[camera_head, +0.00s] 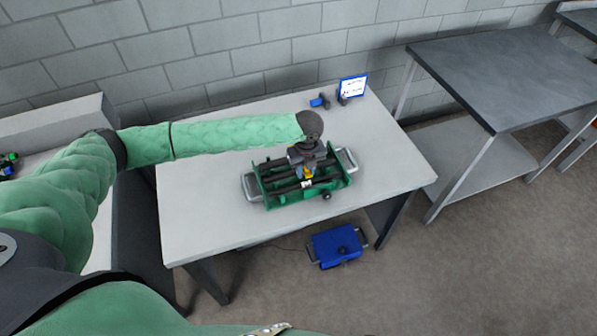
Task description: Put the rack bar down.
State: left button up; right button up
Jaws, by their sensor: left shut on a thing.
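My left gripper (306,172) comes down from above over a green rack (277,201) on the white table. It is shut on a dark rack bar (290,187), which lies lengthwise over the rack. The wrist and fingers cover part of the bar, and I cannot tell whether it touches the rack. A small yellow part shows just under the fingers. The rack has grey handles at its two ends. My right gripper is not in view.
The white table (215,215) is clear left of the rack. A small blue-framed screen (353,86) and a blue tool (319,101) stand at the back. A blue case (336,245) sits on the floor in front. A grey-topped table (500,70) stands at right.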

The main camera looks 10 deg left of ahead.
pick_arm(q)
jog(key=shift+s+d+f, duration=0.15)
jog(key=shift+s+f, duration=0.1)
jog(key=shift+f, duration=0.35)
jog(key=shift+s+d+f, duration=0.15)
jog(key=shift+s+f, duration=0.1)
jog(key=shift+f, duration=0.4)
jog(key=shift+s+d+f, duration=0.15)
jog(key=shift+s+f, duration=0.1)
jog(key=shift+f, duration=0.35)
jog(key=o, duration=0.8)
